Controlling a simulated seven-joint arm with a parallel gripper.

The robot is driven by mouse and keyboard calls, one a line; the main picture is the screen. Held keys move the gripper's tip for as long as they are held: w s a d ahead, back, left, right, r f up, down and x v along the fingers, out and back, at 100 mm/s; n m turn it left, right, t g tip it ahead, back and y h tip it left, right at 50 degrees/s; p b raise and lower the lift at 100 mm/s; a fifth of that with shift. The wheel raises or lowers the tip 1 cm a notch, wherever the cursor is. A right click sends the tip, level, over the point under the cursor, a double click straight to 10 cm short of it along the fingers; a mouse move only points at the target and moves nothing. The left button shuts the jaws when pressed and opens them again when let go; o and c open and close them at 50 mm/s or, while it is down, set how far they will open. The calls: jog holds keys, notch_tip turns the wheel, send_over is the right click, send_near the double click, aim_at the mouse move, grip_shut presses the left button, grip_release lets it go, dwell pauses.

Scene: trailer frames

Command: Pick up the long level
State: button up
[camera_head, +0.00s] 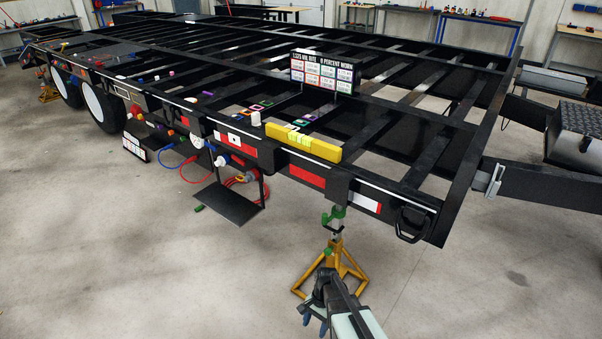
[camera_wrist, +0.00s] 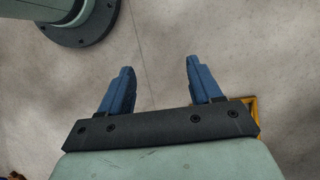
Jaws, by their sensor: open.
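The long yellow level (camera_head: 303,143) lies along the near side rail of the black trailer frame (camera_head: 425,200), right of the middle of the head view. My gripper (camera_head: 315,326) is low in the head view, below and in front of the rail, well apart from the level. In the wrist view my gripper (camera_wrist: 157,80) has its two blue fingers spread, with only bare floor between them. The level does not show in the wrist view.
A yellow jack stand (camera_head: 331,266) stands under the rail near my gripper. A sign board (camera_head: 323,71) rises behind the level. A small white cylinder (camera_head: 255,118) stands left of the level. Cables hang below the rail. The concrete floor in front (camera_head: 130,270) is clear.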

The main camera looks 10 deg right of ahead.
jog(key=w+a+r+m+t+y, duration=0.1)
jog(key=w+r+m, duration=0.1)
jog(key=w+r, duration=0.45)
jog(key=w+a+r+m+t, duration=0.1)
jog(key=w+a+r+m, duration=0.2)
jog(key=w, duration=0.7)
jog(key=m+t+y, duration=0.1)
jog(key=m+t, duration=0.5)
jog(key=m, duration=0.6)
send_near(301, 135)
jog(key=x, duration=0.6)
jog(key=shift+s+a+f, duration=0.15)
jog(key=shift+s+f, duration=0.05)
jog(key=shift+f, duration=0.2)
jog(key=shift+x, duration=2.55)
jog(key=shift+w+r, duration=0.1)
jog(key=shift+w, duration=0.05)
grip_shut()
